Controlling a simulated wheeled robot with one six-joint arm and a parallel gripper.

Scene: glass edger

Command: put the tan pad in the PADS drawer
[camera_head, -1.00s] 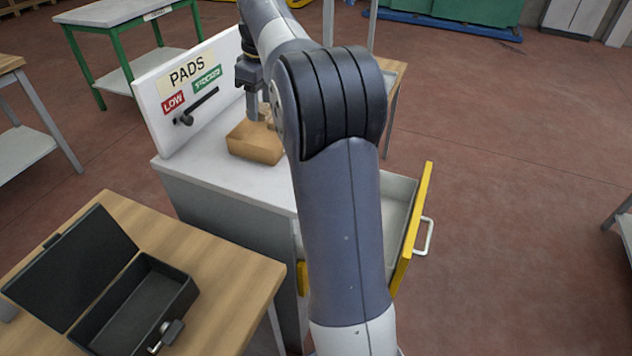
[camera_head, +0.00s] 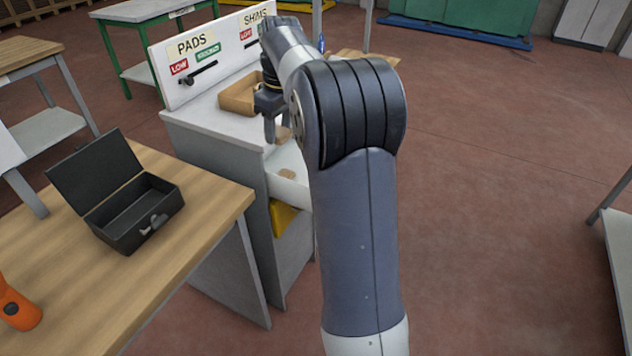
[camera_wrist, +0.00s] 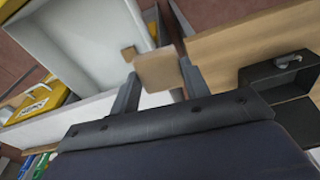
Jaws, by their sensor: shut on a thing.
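My gripper (camera_wrist: 160,88) is shut on a tan pad (camera_wrist: 158,70), one finger on each side of it. In the head view my gripper (camera_head: 277,137) holds the tan pad (camera_head: 284,133) by the cabinet edge, near an open drawer (camera_head: 293,190); the arm hides much of the drawer. In the wrist view the pale drawer interior (camera_wrist: 85,35) lies beyond the fingers. A small tan piece (camera_head: 288,175) is inside the drawer; it also shows in the wrist view (camera_wrist: 128,53). The PADS sign (camera_head: 193,43) is on the white back panel. The drawer's own label is not readable.
A brown open box (camera_head: 237,96) stands on the cabinet top (camera_head: 200,119). A SHIMS sign (camera_head: 255,18) is farther right. An open black case (camera_head: 135,215) and an orange object (camera_head: 18,305) are on the wooden table (camera_head: 95,285) at left.

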